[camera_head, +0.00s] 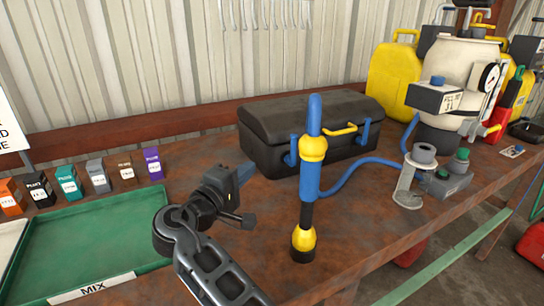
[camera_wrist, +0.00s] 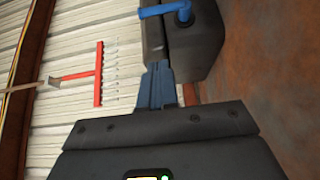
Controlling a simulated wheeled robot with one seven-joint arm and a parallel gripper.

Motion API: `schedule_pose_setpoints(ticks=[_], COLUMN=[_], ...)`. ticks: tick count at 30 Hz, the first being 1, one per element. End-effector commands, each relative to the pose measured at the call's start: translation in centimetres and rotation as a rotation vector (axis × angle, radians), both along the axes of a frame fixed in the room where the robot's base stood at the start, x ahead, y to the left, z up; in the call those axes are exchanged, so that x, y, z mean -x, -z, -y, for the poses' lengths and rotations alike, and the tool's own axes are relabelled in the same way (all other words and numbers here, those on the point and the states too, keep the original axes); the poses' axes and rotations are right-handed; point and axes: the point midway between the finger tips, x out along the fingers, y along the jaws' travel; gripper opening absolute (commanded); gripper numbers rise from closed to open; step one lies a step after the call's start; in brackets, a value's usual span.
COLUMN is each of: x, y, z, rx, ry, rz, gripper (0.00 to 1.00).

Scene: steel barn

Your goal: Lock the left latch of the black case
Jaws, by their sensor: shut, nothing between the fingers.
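The black case (camera_head: 262,128) sits on the rusty table with its lid down. It has a yellow handle (camera_head: 340,130) and a blue right latch (camera_head: 366,131) on its front. My gripper (camera_head: 246,172) is in front of the case's left end, shut and empty, apart from the latch in the head view. In the wrist view the closed fingertips (camera_wrist: 157,70) point toward the case (camera_wrist: 190,45), with a blue latch (camera_wrist: 165,10) beyond them.
A green tray (camera_head: 90,235) and several small boxes (camera_head: 96,176) are left. A cream tank (camera_head: 455,70) and yellow cans (camera_head: 392,75) are right.

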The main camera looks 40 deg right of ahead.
Motion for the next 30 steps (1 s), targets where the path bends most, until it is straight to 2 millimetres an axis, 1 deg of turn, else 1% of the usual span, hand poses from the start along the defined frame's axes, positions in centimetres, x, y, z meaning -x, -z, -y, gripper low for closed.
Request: schedule_pose_setpoints(ticks=[5, 16, 18, 24, 30], x=[-0.6, -2.8, -2.7, -1.5, -1.1], y=[-0.1, -0.2, -0.2, -0.1, 0.0], z=[2.1, 8.9, 10.0, 12.1, 12.9], rx=[-0.001, 0.000, -0.001, -0.001, 0.000], ry=[0.004, 0.003, 0.003, 0.002, 0.001], rz=[-0.001, -0.002, -0.001, 0.000, 0.000], gripper=[0.00, 0.00, 0.00, 0.00, 0.00])
